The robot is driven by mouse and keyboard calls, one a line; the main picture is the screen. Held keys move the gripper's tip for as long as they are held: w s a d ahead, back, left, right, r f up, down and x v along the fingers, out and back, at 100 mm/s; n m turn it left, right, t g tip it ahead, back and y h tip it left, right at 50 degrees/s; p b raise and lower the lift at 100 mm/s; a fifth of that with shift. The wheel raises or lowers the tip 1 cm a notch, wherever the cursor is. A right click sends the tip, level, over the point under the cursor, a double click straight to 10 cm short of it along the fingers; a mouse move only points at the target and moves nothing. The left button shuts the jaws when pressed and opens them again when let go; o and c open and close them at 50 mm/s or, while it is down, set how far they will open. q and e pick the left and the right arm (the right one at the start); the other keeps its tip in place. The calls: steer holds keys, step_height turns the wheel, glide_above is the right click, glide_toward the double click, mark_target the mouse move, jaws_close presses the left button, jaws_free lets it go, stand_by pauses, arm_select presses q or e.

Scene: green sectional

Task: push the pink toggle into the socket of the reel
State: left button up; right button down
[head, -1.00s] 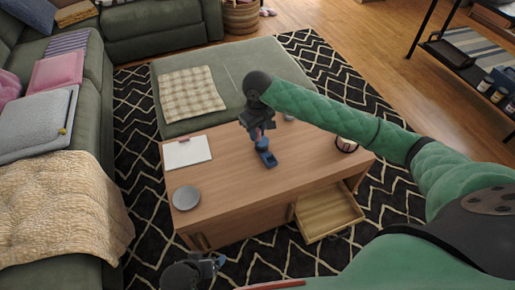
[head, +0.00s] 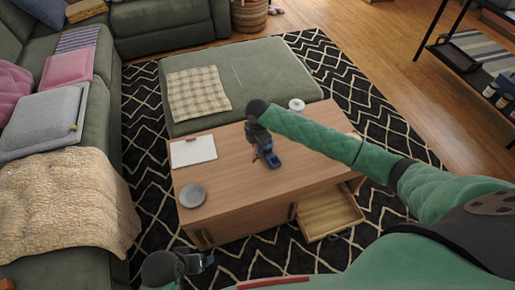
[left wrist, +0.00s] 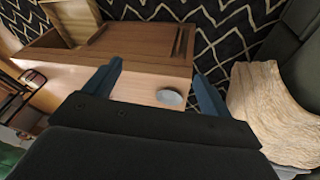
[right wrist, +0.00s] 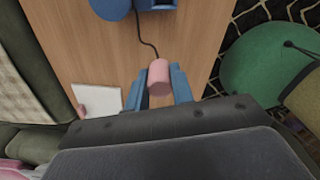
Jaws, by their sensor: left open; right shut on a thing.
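The pink toggle (right wrist: 158,77) is a small pink cylinder in the right wrist view. My right gripper (right wrist: 158,88) is shut on it, with a blue finger on either side. A dark cord runs from the toggle to the blue reel (right wrist: 110,7), which is cut off by the top edge of that view. In the head view the reel (head: 272,160) stands on the wooden table, close to my right gripper (head: 264,152). I cannot make out the socket. My left gripper (left wrist: 157,90) is open and empty; in the head view it is at the bottom (head: 208,261).
The wooden table (head: 235,190) holds a white clipboard (head: 193,150) and a grey plate (head: 192,196). Its drawer (head: 328,212) is open at the front right. A white round object (head: 297,104) is behind my right arm. A green sofa (head: 100,110) stands at left.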

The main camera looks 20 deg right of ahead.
arm_select(q)
steer(key=v, duration=0.3)
steer(key=shift+a+p, duration=0.25)
steer(key=shift+p, duration=0.15)
arm_select(e)
step_height(320, 180, down, 4)
steer(key=n, duration=0.5)
steer(key=shift+w+r, duration=0.15)
steer(key=shift+r, duration=0.05)
arm_select(q)
steer(key=shift+a+r, duration=0.1)
steer(key=shift+r, duration=0.05)
arm_select(e)
steer(key=shift+r+p, duration=0.1)
steer(key=shift+p, duration=0.4)
steer(key=shift+f+b, duration=0.3)
steer(key=shift+f, duration=0.2)
steer(key=shift+f+b, duration=0.8)
steer(key=shift+f, duration=1.7)
arm_select(q)
steer(key=f, duration=0.1)
steer(key=d+f, duration=0.1)
steer(key=shift+w+d+f, duration=0.25)
steer(key=shift+w+d, duration=0.05)
steer(key=shift+w+d+r, duration=0.1)
steer(key=shift+d+r, duration=0.15)
